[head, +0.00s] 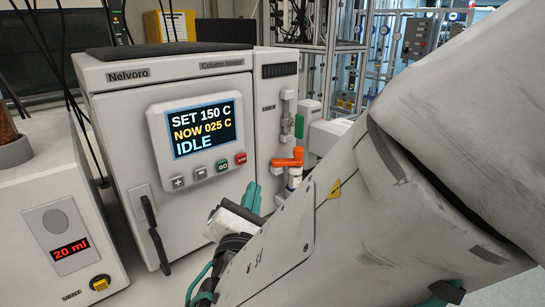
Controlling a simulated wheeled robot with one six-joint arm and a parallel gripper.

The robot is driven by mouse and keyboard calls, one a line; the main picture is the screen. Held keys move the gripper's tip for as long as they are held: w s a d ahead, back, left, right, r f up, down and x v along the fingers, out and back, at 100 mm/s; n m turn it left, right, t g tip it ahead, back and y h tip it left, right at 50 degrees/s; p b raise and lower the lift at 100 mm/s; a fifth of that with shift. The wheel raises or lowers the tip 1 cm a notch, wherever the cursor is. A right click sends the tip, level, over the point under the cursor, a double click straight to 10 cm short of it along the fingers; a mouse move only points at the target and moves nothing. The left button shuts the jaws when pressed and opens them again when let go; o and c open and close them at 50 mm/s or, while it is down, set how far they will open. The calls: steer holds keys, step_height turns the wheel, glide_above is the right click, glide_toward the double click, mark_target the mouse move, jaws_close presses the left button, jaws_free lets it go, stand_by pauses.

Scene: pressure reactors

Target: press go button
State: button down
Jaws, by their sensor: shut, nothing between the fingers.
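The green GO button (222,166) is on the front panel of a white Nelvoro column heater (120,110). It sits in a row under the display (202,126), between a grey button on its left and a red button (241,158) on its right. The display reads SET 150 C, NOW 025 C, IDLE. My gripper (251,194) shows teal fingers below and right of the GO button in the picture. It is shut and empty, apart from the button as far as I can see. My own arm hides much of the lower right.
A black door handle (153,232) juts from the heater's front. An orange valve (288,161) and a green-handled fitting (299,126) stick out right of the panel. A white unit reading 20 ml (70,249) stands at left.

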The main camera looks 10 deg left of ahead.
steer(key=w+a, duration=0.5)
steer(key=a, duration=0.1)
steer(key=shift+w, duration=0.15)
steer(key=shift+a, duration=0.1)
stand_by(2.0)
steer(key=shift+w+a, duration=0.25)
steer(key=shift+w+a, duration=0.25)
stand_by(0.6)
stand_by(0.4)
steer(key=shift+s+d, duration=0.55)
steer(key=shift+d, duration=0.05)
steer(key=s+d, duration=0.3)
steer(key=shift+s+d, duration=0.1)
steer(key=shift+d, duration=0.3)
